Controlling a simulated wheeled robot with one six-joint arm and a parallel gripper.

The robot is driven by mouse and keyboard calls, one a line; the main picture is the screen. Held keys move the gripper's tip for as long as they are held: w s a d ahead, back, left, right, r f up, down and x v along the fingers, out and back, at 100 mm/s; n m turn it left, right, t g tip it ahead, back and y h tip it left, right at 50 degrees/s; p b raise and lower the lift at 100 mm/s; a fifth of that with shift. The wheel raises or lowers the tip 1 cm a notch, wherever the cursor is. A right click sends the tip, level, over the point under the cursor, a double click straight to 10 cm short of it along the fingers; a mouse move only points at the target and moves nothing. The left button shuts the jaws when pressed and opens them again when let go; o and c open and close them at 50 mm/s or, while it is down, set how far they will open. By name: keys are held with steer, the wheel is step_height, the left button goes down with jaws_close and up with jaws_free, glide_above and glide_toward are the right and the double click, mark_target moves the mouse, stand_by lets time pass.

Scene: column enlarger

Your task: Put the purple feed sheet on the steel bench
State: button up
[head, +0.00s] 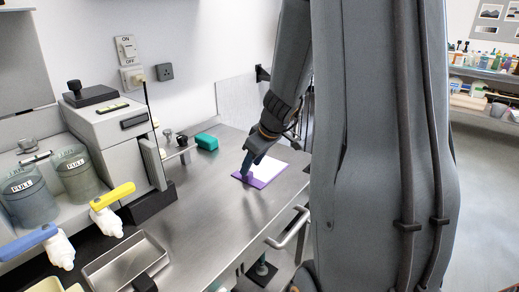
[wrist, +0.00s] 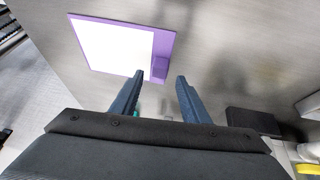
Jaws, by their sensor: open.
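The purple feed sheet (head: 257,180) lies flat on the steel bench (head: 215,215), with a white face and a purple border. In the wrist view the sheet (wrist: 165,40) shows a small raised purple block (wrist: 160,68) on its border. My gripper (head: 246,177) is over the sheet's left side in the head view and hides part of it. In the wrist view my gripper (wrist: 160,80) is open, its two blue fingers apart with nothing held between them. The block shows between the fingertips; I cannot tell how far above it they are.
A teal block (head: 207,142) lies at the bench's back. A grey machine (head: 110,130), clear jars marked FULL (head: 76,172) and spray bottles (head: 108,220) stand at the left. A metal tray (head: 125,265) is in front. The bench's middle is clear.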

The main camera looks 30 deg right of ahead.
steer(key=a+v, duration=0.1)
steer(key=v, duration=0.8)
steer(key=s+a+f+m+g, duration=0.1)
steer(key=s+a+f, duration=0.2)
steer(key=s+a, duration=0.1)
steer(key=s+a+f+m+g, duration=0.1)
steer(key=s+a+f+g, duration=0.1)
steer(key=s+a+f, duration=0.2)
steer(key=s+a+f+m+g+h, duration=0.1)
steer(key=s+a+f+m, duration=0.1)
steer(key=s+a, duration=0.3)
steer(key=shift+s+a+f+g+b, duration=0.15)
steer(key=shift+a+f, duration=0.1)
steer(key=shift+a, duration=0.4)
steer(key=shift+s+a+f+g+b, duration=0.1)
steer(key=shift+a+f, duration=0.1)
steer(key=shift+a, duration=0.45)
steer(key=shift+s+a+f+g+b, duration=0.15)
steer(key=shift+a+f, duration=0.1)
steer(key=shift+a, duration=0.45)
steer(key=shift+s, duration=0.15)
